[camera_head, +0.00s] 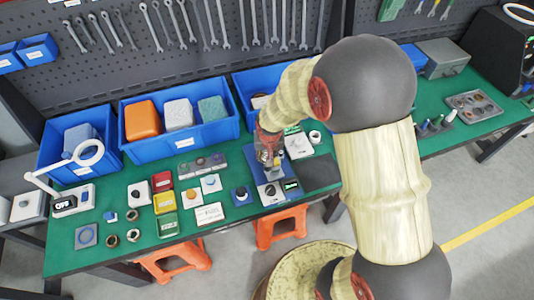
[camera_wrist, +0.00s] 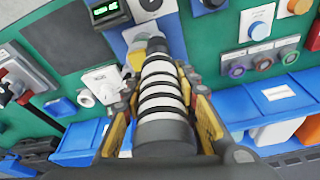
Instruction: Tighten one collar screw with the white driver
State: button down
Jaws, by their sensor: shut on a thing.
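My gripper (camera_wrist: 165,108) is shut on a driver (camera_wrist: 160,86) with white and black bands, its fingers on both sides. The driver points away from the wrist toward a blue fixture (camera_wrist: 117,46). A white block (camera_wrist: 143,34) and a yellow part (camera_wrist: 136,60) show beside the driver's far end. The collar screw and the driver's tip are not clear; I cannot tell whether they touch. In the head view my gripper (camera_head: 268,152) is over the blue fixture (camera_head: 268,199), which bears a dark knob and a small display. My arm hides part of the bench there.
Blue bins (camera_head: 181,143) stand along the back of the green bench (camera_head: 120,265). Left of the fixture are several small coloured blocks, rings and a tray (camera_head: 201,165). A dark mat (camera_head: 318,174) lies right of the fixture. Orange stools (camera_head: 279,228) stand in front.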

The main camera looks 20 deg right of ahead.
jog(key=shift+r+p, duration=1.4)
jog(key=shift+r, duration=1.1)
